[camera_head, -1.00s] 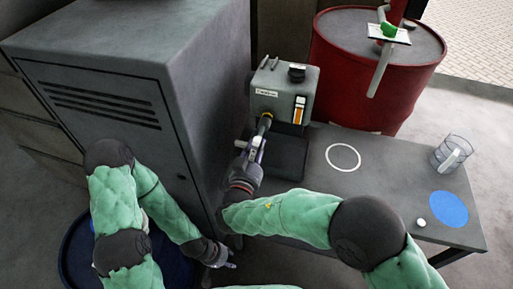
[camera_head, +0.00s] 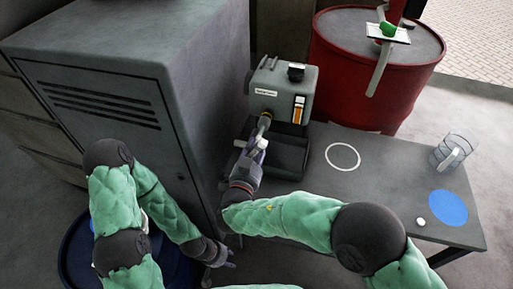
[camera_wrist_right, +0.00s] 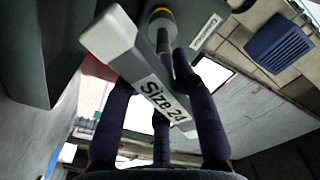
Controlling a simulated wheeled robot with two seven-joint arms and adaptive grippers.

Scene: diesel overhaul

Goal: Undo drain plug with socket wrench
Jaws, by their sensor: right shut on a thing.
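The socket wrench (camera_wrist_right: 150,85) is a pale grey bar marked "Size 24". Its dark shaft runs to a yellow-ringed fitting (camera_wrist_right: 161,14) on the grey engine-like unit (camera_head: 284,86). The drain plug itself is hidden at that end, and I cannot tell how far the socket sits over it. My right gripper (camera_head: 254,152) is shut on the wrench in front of the unit; its dark fingers (camera_wrist_right: 160,118) lie around the bar in the right wrist view. My left gripper (camera_head: 226,261) hangs low beside the cabinet, apart from the wrench; its fingers are too small to read.
A grey cabinet (camera_head: 110,45) stands close on the left. The bench (camera_head: 385,178) carries a clear jug (camera_head: 455,150), a blue disc (camera_head: 448,208), a small white cap (camera_head: 420,222) and a white ring (camera_head: 343,157). A red drum (camera_head: 345,75) stands behind. The bench middle is clear.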

